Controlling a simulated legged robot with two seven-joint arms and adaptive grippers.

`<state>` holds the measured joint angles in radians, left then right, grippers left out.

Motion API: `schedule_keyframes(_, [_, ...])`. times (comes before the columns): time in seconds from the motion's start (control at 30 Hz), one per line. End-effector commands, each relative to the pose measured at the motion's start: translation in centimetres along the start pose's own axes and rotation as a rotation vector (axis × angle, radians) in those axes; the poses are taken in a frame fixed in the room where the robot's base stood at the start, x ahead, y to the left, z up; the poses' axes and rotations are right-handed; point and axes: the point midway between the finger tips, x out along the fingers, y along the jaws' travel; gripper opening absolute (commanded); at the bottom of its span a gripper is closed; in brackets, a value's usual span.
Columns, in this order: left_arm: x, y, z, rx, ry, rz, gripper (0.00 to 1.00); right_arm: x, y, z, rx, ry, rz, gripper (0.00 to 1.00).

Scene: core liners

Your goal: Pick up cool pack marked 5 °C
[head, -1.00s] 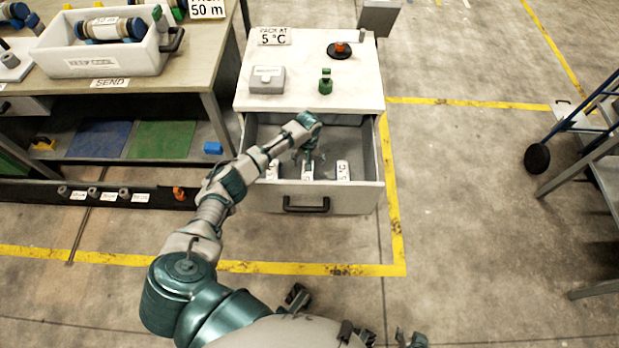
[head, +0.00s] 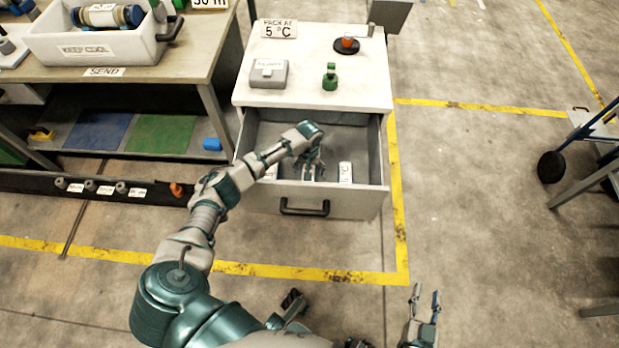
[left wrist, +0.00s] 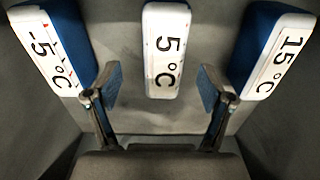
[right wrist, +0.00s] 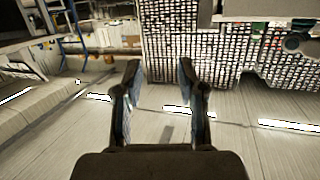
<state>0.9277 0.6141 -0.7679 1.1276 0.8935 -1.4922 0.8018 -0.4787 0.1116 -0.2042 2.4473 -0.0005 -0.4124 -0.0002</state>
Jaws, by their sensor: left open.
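The cool pack marked 5 °C (left wrist: 166,52) is the middle one of three in the left wrist view, with a white labelled face. The pack marked -5 °C (left wrist: 50,50) is on its left and the pack marked 15 °C (left wrist: 283,55) on its right, both with blue sides. My left gripper (left wrist: 157,85) is open and empty, its fingers on either side of the middle pack's line, apart from it. In the head view my left gripper (head: 313,165) is inside the open drawer (head: 300,204) and mostly hides the middle pack. My right gripper (head: 424,300) is open and empty, away from the drawer.
The drawer's walls surround the packs. On the cabinet top (head: 300,98) are a grey box (head: 268,74), a green object (head: 330,78) and a sign (head: 279,29). A workbench (head: 180,70) with a white bin (head: 105,44) stands left.

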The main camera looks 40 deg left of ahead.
Motion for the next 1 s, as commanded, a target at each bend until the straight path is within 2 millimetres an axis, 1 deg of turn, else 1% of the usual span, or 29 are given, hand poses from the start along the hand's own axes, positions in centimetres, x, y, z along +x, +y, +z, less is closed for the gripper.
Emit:
schedule_keyframes(0.03, [0.9, -0.2, 0.0, 0.000, -0.004, -0.004, 0.81, 0.3, -0.2, -0.3, 0.004, 0.051, -0.004, 0.40])
schedule_keyframes(0.13, [1.7, -0.3, -0.1, 0.000, -0.006, -0.005, 0.81, 0.4, -0.5, -2.0, 0.010, 0.180, -0.011, 0.40])
schedule_keyframes(0.27, [2.5, -0.5, -0.3, 0.000, -0.004, -0.004, 0.81, 0.1, -0.8, -4.2, 0.018, 0.346, -0.020, 0.40])
schedule_keyframes(0.4, [3.5, -0.7, -0.4, -0.001, -0.006, -0.005, 0.81, -0.9, -1.1, -6.4, 0.030, 0.525, -0.028, 0.40])
schedule_keyframes(0.6, [4.7, -0.6, -0.4, -0.001, -0.004, -0.004, 0.81, -2.9, -1.3, -8.7, 0.046, 0.741, -0.034, 0.40])
schedule_keyframes(0.7, [4.9, -0.6, -0.4, 0.000, -0.003, -0.003, 0.81, -3.6, -1.4, -9.4, 0.051, 0.804, -0.036, 0.40])
schedule_keyframes(0.8, [4.9, -0.5, -0.4, 0.000, -0.002, -0.002, 0.81, -4.0, -1.4, -9.8, 0.053, 0.831, -0.036, 0.40])
schedule_keyframes(1.0, [4.8, -0.5, -0.4, 0.000, -0.001, -0.001, 0.81, -4.0, -1.4, -9.9, 0.053, 0.836, -0.036, 0.40])
